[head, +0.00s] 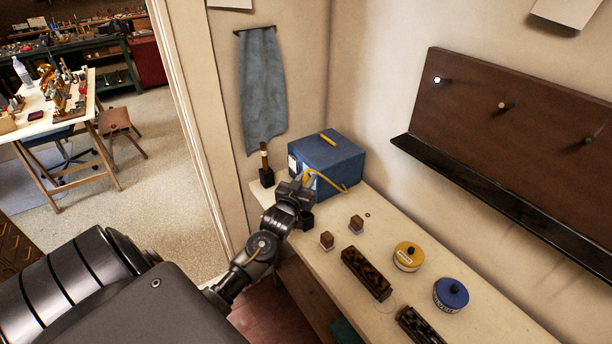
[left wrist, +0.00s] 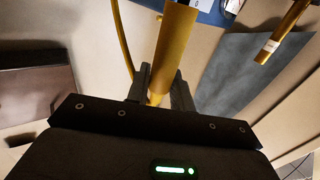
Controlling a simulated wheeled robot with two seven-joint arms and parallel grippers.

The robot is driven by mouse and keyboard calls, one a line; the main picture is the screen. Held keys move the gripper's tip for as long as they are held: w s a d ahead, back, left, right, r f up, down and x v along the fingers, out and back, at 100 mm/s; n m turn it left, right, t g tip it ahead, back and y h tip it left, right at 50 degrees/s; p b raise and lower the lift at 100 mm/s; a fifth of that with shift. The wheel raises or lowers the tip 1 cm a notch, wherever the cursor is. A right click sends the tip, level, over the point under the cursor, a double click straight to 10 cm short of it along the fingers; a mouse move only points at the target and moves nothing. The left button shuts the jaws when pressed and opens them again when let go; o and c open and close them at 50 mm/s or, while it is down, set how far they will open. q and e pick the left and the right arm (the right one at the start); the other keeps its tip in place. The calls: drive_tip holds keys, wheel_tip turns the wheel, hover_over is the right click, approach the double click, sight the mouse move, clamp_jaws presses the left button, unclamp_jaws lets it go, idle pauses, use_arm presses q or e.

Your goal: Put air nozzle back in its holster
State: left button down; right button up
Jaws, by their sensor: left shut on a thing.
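The air nozzle is a yellow tube (left wrist: 172,50) in the left wrist view, standing between the two dark fingers. My left gripper (left wrist: 160,88) is shut on it. In the head view, my left gripper (head: 303,184) is in front of the blue box (head: 338,163), and only a small yellow bit of the nozzle shows. A thin yellow hose (head: 338,186) curves along the box's front; it also shows in the left wrist view (left wrist: 122,40). A small black holder (head: 307,219) is partly hidden beside the gripper; I cannot tell whether it is the holster. My right gripper is out of view.
A black block with a brown upright handle (head: 265,167) stands left of the box. A grey cloth (head: 262,90) hangs behind.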

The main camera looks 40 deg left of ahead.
use_arm(q)
drive_tip(key=shift+s+r, duration=0.1)
wheel_tip(320, 180, down, 4)
drive_tip(key=b, duration=0.2)
drive_tip(key=shift+f+b, duration=0.2)
drive_tip(key=shift+b, duration=0.15)
drive_tip(key=shift+f+b, duration=0.5)
drive_tip(key=shift+f, duration=0.3)
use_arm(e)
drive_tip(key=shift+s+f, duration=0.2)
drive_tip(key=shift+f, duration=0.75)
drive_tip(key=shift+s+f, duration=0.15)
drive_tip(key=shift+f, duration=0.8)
use_arm(q)
drive_tip(key=shift+p, duration=0.5)
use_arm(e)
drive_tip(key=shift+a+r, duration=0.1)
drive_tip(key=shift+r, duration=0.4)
use_arm(q)
drive_tip(key=shift+f, duration=0.25)
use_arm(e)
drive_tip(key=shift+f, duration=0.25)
use_arm(q)
drive_tip(key=shift+f+b, duration=2.1)
drive_tip(key=shift+f, duration=0.6)
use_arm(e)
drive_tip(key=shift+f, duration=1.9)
